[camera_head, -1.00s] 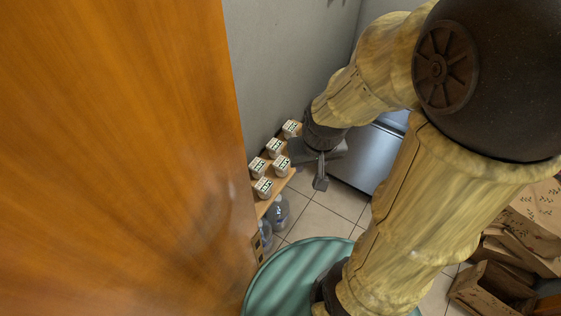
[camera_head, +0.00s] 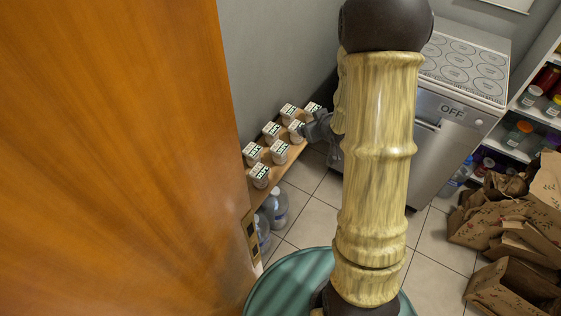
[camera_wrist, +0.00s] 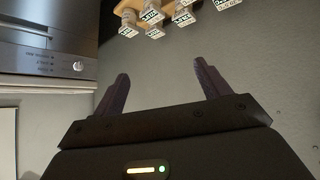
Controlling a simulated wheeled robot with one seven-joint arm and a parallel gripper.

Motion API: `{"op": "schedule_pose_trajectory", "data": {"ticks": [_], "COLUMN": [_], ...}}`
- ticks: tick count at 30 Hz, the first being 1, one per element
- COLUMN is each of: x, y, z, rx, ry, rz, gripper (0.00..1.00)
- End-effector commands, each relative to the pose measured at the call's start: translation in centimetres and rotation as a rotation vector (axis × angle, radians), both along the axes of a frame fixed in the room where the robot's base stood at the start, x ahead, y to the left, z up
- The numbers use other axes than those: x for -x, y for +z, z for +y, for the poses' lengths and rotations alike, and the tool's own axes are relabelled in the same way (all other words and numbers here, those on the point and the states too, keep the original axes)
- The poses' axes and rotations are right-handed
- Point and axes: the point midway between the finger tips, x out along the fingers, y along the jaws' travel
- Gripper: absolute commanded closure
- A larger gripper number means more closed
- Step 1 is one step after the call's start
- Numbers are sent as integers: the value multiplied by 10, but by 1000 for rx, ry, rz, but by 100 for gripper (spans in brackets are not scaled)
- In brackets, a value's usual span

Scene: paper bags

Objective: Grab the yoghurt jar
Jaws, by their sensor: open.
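Several white yoghurt jars with dark-lettered labels stand on a wooden shelf (camera_head: 262,186) along the left wall in the head view. The yoghurt jar (camera_head: 297,128) at the right of the front row is the closest to my gripper; I cannot tell which jar the task means. My gripper (camera_head: 310,127) is partly hidden behind my arm, close beside that jar. In the wrist view my gripper (camera_wrist: 163,85) has its two fingers wide apart with nothing between them. Jars, among them one yoghurt jar (camera_wrist: 152,16), show at the top edge, beyond the fingertips.
A large wooden panel (camera_head: 110,150) fills the left. Water bottles (camera_head: 276,205) stand under the shelf. Paper bags (camera_head: 510,240) lie at the right. Some tiled floor (camera_head: 310,185) is clear.

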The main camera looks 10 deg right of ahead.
Motion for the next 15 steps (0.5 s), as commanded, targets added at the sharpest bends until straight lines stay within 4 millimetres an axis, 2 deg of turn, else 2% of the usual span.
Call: {"op": "schedule_pose_trajectory", "data": {"ticks": [1,9,15], "x": [-7,-32,-30], "y": [-33,-121,-186], "z": [-4,-9,-9], "rx": [-5,-76,-177], "ry": [22,179,292], "rz": [-30,-231,-369], "gripper": [25,25,25]}}
